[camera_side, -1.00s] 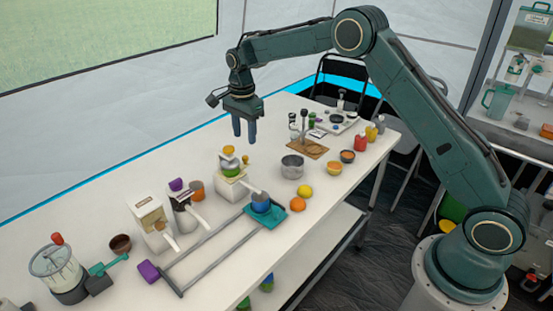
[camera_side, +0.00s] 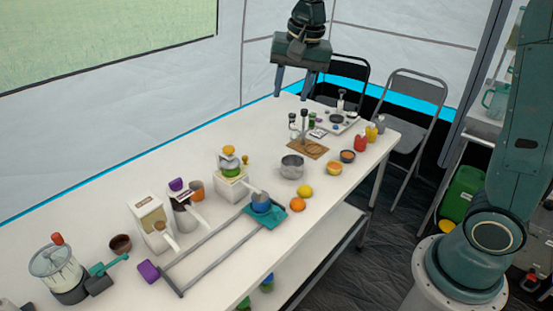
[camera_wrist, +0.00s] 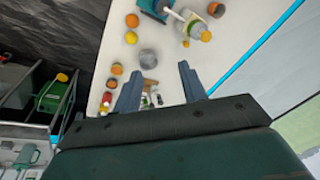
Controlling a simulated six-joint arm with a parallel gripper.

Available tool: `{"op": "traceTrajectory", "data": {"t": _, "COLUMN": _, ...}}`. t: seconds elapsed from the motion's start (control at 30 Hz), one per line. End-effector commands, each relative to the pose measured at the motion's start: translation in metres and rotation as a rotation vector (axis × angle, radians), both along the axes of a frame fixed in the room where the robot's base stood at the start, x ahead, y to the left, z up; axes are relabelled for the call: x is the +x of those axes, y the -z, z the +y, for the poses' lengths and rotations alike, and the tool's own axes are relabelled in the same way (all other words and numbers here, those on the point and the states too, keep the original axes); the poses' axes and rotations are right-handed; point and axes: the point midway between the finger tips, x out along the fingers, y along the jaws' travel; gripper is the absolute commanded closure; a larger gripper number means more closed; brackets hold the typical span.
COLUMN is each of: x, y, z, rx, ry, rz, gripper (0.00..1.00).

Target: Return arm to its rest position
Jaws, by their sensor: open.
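My gripper (camera_side: 292,84) hangs high at the top of the side view, above the far end of the white table (camera_side: 110,210). Its two fingers are spread apart with nothing between them. In the wrist view the open fingers (camera_wrist: 160,90) point down toward the table, well clear of everything on it. My upper arm rises out of the top of the side view, so part of it is hidden.
The table carries a metal pot (camera_side: 292,166), a wooden board (camera_side: 308,149), an orange (camera_side: 297,204), a lemon (camera_side: 305,191), a teal tray (camera_side: 276,217), a white juicer (camera_side: 232,185) and a blender (camera_side: 57,270). Folding chairs (camera_side: 415,95) stand behind it.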

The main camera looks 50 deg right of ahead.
Motion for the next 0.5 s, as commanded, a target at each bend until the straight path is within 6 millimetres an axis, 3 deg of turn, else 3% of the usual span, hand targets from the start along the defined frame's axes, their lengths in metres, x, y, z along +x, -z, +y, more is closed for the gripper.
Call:
{"op": "traceTrajectory", "data": {"t": 0.2, "x": -0.050, "y": -0.019, "z": 0.001, "rx": -0.040, "ry": -0.153, "rz": -0.053, "gripper": 0.58}}
{"op": "traceTrajectory", "data": {"t": 0.5, "x": -0.118, "y": -0.027, "z": 0.002, "rx": -0.108, "ry": -0.362, "rz": -0.121, "gripper": 0.58}}
